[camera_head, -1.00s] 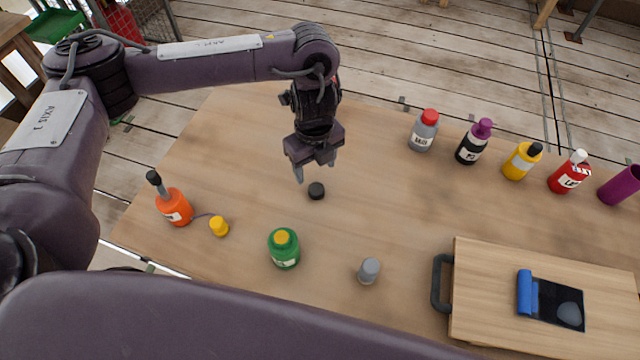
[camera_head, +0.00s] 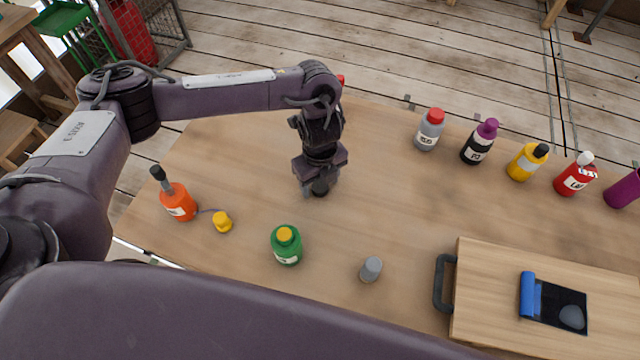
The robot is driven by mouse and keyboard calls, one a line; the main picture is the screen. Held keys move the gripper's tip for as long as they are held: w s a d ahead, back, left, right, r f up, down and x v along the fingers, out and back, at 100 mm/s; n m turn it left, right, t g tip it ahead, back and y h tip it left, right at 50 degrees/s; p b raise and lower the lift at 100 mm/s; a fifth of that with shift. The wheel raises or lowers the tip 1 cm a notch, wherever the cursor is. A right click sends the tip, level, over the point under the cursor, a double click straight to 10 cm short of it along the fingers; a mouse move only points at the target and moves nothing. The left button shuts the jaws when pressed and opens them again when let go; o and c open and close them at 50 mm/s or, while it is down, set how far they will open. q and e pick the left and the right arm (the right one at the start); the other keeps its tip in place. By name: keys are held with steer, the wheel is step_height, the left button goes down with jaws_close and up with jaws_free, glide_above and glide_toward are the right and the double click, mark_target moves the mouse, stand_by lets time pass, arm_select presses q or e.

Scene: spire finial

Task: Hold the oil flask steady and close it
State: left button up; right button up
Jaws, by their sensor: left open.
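My left gripper (camera_head: 319,186) points down at the table and is open, its fingers around or just over a small black cap (camera_head: 320,189) that they mostly hide. I cannot tell whether they touch it. Labels are too small to read, so I cannot tell which bottle is the oil flask. A green bottle with a yellow top (camera_head: 287,246) stands upright in front of the gripper. An orange bottle with a dark spout (camera_head: 178,202) stands at the left, with a yellow cap (camera_head: 222,222) beside it. My right gripper is out of view.
A grey cap (camera_head: 371,269) sits on the wooden table (camera_head: 240,150). A wooden board (camera_head: 490,275) with a dark handle lies at right, bearing a blue-and-black item (camera_head: 555,301). Several bottles, including a grey one (camera_head: 429,130), line the back right. The table's middle is fairly clear.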

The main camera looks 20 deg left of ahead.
mark_target(320, 186)
arm_select(q)
steer(key=shift+f, duration=0.35)
steer(key=c, duration=1)
steer(key=shift+r, duration=0.1)
steer(key=shift+c, duration=0.2)
step_height(320, 186, up, 20)
steer(key=p, duration=0.2)
